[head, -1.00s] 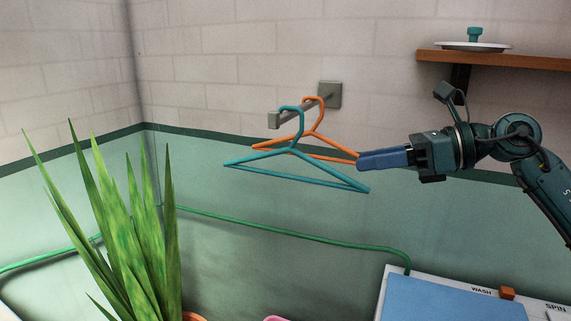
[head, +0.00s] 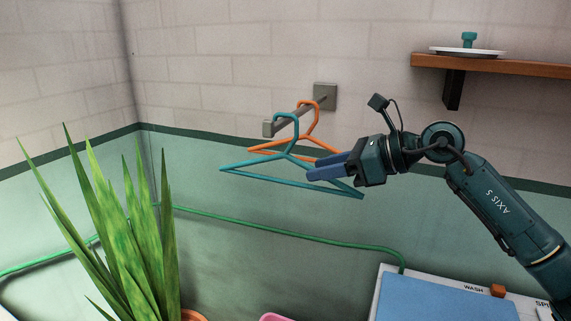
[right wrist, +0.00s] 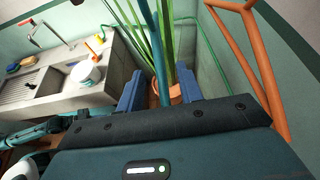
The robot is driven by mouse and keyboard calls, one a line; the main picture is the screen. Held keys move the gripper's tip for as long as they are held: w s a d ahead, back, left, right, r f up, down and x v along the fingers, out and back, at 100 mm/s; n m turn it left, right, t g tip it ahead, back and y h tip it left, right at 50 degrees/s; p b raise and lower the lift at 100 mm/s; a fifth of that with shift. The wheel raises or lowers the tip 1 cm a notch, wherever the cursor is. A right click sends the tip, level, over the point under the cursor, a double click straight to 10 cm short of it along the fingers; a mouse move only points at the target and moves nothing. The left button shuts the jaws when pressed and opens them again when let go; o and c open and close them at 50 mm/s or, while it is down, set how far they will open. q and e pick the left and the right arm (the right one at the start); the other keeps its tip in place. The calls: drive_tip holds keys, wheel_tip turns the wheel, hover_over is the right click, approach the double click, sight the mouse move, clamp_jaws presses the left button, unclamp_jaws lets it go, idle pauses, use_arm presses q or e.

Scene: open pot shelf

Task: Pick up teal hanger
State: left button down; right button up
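The teal hanger (head: 265,177) hangs by its hook near the outer end of a grey wall peg (head: 300,116). An orange hanger (head: 263,151) hangs behind it, closer to the wall. My right gripper (head: 313,168) is at the right sloping arm of the teal hanger, with its two blue fingers apart. In the right wrist view, a teal bar (right wrist: 160,60) of the hanger runs between the open fingers (right wrist: 158,90), and the orange hanger (right wrist: 245,65) is outside them to the right. My left gripper does not show.
A tall spiky plant (head: 145,245) stands at lower left. A wooden shelf (head: 500,66) with a white plate (head: 467,52) is at upper right. A white machine with a blue lid (head: 430,300) is below. A green hose (head: 290,235) runs along the wall.

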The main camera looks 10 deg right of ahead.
drive_tip(key=shift+x, duration=1.05)
clamp_jaws()
